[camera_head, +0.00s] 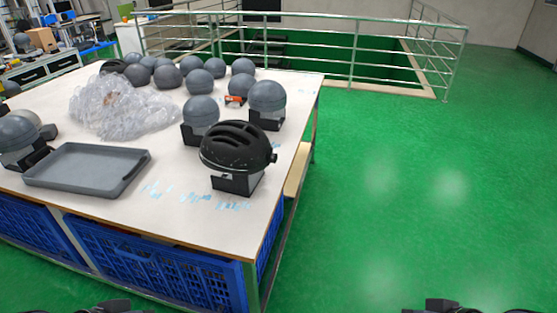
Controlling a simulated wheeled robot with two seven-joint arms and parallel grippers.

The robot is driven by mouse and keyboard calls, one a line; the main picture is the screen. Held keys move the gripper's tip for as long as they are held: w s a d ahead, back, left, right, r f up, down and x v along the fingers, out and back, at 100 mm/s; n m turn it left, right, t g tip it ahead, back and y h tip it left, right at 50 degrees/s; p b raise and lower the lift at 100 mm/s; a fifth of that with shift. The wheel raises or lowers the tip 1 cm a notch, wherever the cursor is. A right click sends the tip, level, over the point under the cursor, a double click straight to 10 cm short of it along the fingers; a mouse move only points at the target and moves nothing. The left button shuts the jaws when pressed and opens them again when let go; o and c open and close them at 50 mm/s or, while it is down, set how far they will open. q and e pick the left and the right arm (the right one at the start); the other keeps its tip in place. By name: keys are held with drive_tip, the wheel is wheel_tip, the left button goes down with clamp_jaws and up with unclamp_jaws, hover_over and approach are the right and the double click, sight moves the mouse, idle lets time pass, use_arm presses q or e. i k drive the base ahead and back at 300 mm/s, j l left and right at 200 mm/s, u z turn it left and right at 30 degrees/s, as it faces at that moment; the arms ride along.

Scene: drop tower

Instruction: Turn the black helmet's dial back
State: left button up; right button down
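The black helmet (236,147) sits on a black stand (236,182) near the front right corner of the white table (180,215). A small dark knob, perhaps its dial (273,158), sticks out at the helmet's right side; its setting is too small to tell. Only a dark part of my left gripper (112,306) shows at the bottom edge, left of centre. Only a dark part of my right gripper (440,306) shows at the bottom edge, right of centre. Both are well apart from the helmet, and their fingers cannot be made out.
A grey tray (128,178) lies left of the helmet. Grey headforms, such as one behind it (267,96), and a clear plastic bag (115,105) fill the table's back. Blue crates (160,265) stand underneath. Green floor (420,200) on the right is clear up to the railing (355,55).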

sight(274, 157)
drive_tip(key=i+l, duration=0.25)
drive_tip(key=i+l+u, duration=0.1)
drive_tip(key=i+l, duration=0.15)
drive_tip(key=l, duration=0.25)
drive_tip(key=i+l, duration=0.25)
drive_tip(key=l, duration=0.15)
drive_tip(key=j+u, duration=0.05)
